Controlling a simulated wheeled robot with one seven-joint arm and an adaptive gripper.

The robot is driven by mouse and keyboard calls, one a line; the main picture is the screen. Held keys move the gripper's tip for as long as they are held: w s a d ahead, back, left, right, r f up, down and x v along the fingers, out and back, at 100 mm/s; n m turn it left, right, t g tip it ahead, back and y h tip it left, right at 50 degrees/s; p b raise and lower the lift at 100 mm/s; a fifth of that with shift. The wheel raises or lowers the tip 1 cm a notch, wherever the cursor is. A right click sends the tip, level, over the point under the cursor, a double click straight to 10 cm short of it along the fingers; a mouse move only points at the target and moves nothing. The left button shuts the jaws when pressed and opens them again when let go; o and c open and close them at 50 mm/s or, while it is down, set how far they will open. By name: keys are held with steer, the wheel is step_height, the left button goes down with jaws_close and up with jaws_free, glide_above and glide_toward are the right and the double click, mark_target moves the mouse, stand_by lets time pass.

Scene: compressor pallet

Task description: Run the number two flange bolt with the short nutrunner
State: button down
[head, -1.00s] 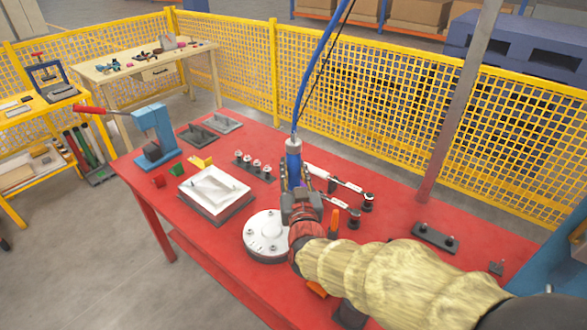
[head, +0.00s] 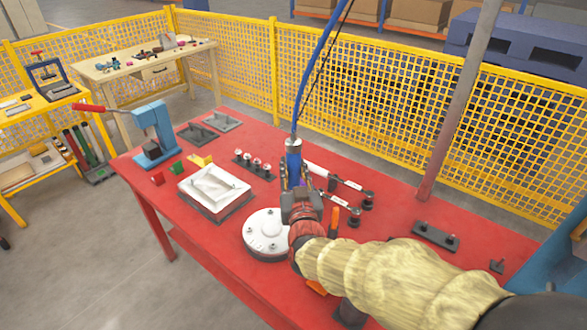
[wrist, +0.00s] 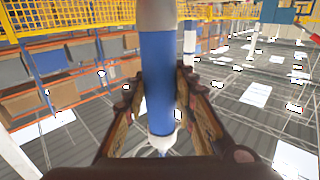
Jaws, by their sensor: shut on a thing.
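My gripper (head: 297,188) is shut on a blue nutrunner (head: 294,160) with a grey upper end. The tool hangs upright on a blue hose that runs up out of view. The wrist view shows its blue body (wrist: 157,85) between my two fingers. The round white flange (head: 267,234) with several bolts lies on the red table, just left of and nearer than my gripper. My gripper and arm hide part of its right side. Bolt numbers are too small to read. The tool's lower end is hidden in the head view.
On the red table (head: 150,200) stand a white tray (head: 214,187), a blue arbor press (head: 154,133) and a rack of several round-topped parts (head: 254,165). Two torque-wrench-like tools (head: 338,202) lie right of my gripper. A dark bolt block (head: 436,236) lies farther right. Yellow mesh fencing stands behind.

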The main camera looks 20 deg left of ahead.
mark_target(294, 184)
steer(key=shift+s+f+b, duration=0.1)
steer(key=shift+f+b, duration=1.45)
steer(key=shift+f, duration=0.45)
stand_by(1.8)
steer(key=shift+r, duration=0.1)
steer(key=shift+r+p, duration=1.35)
steer(key=shift+r, duration=1.55)
